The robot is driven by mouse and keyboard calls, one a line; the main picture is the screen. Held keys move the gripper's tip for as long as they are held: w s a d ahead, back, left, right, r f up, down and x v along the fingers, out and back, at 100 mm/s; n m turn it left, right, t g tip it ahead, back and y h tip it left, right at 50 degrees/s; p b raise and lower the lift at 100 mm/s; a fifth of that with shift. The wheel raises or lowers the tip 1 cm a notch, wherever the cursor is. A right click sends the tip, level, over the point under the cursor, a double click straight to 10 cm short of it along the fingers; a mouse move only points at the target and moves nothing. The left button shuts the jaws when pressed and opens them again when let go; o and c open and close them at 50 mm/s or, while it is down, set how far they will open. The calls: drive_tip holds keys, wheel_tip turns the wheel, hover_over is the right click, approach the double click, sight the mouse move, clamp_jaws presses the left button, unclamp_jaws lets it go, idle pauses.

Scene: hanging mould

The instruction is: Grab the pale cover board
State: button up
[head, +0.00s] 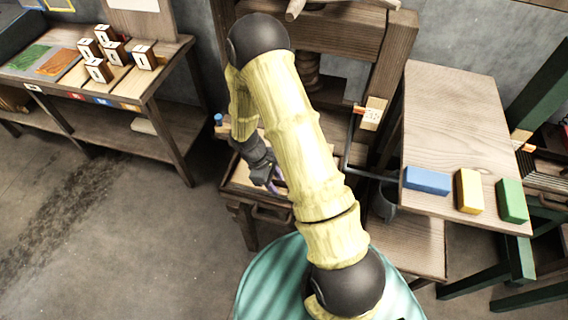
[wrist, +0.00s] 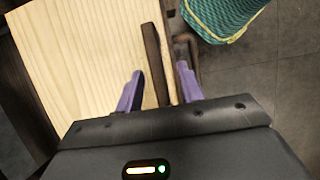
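The pale cover board (wrist: 75,60) fills the left of the wrist view, a flat light wood panel with straight grain. A dark brown bar (wrist: 154,60) lies along its right side. My gripper (wrist: 160,88) has two purple fingers spread apart, one on each side of this bar in the picture. The left finger shows over the board and the right one beyond its right edge. I cannot tell whether either finger touches anything. In the head view my gripper (head: 272,183) is low over the bed of the wooden press, and my arm hides much of the board.
A wooden table (head: 445,110) at right bears a blue block (head: 427,181), a yellow block (head: 468,191) and a green block (head: 511,201). A workbench (head: 150,85) with several white-faced cubes stands at left. A dark bucket (head: 384,200) is right of the press. Floor at left is clear.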

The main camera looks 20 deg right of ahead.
drive_tip(key=shift+f, duration=0.25)
idle(0.3)
clamp_jaws()
